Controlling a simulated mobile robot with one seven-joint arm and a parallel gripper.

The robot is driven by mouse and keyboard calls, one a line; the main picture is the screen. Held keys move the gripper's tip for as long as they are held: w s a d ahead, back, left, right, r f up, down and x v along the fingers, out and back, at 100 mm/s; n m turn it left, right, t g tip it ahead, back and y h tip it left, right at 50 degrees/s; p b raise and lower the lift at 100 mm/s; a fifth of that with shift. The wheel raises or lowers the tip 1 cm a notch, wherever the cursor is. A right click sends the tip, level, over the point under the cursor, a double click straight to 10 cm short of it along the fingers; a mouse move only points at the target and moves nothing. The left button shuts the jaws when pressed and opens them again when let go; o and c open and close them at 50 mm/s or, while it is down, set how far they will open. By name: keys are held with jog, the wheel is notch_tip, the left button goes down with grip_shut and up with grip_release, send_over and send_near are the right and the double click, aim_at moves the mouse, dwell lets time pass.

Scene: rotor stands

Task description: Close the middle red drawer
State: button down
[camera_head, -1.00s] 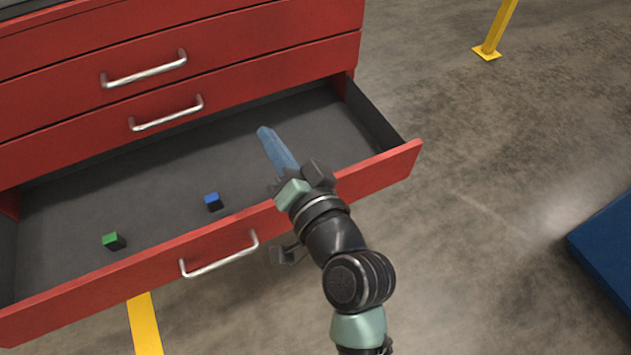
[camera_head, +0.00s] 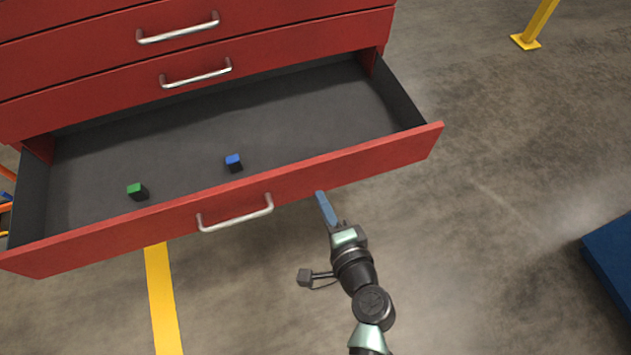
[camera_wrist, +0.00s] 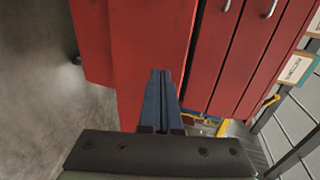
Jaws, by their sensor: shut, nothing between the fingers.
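The red drawer (camera_head: 330,170) is pulled out of the red cabinet (camera_head: 60,55). Its silver bar handle (camera_head: 235,215) is on the front face. Inside the drawer lie a green-topped block (camera_head: 138,191) and a blue-topped block (camera_head: 233,163). My gripper (camera_head: 321,196) is shut and empty, with its blue fingers pointing at the drawer front, right of the handle. In the wrist view the closed fingers (camera_wrist: 158,85) appear in front of a red panel (camera_wrist: 150,40). I cannot tell whether the tips touch it.
Two shut drawers with handles (camera_head: 196,76) sit above the open one. A yellow post (camera_head: 530,35) stands at the back right and a blue object (camera_head: 612,255) at the right edge. A yellow floor stripe (camera_head: 162,300) runs below the drawer.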

aim_at(310, 173)
jog(key=shift+r+x, duration=0.25)
jog(key=shift+x, duration=0.9)
jog(key=shift+r+x, duration=0.25)
jog(key=shift+x, duration=0.9)
jog(key=shift+w+a+r, duration=0.1)
jog(key=shift+w, duration=0.15)
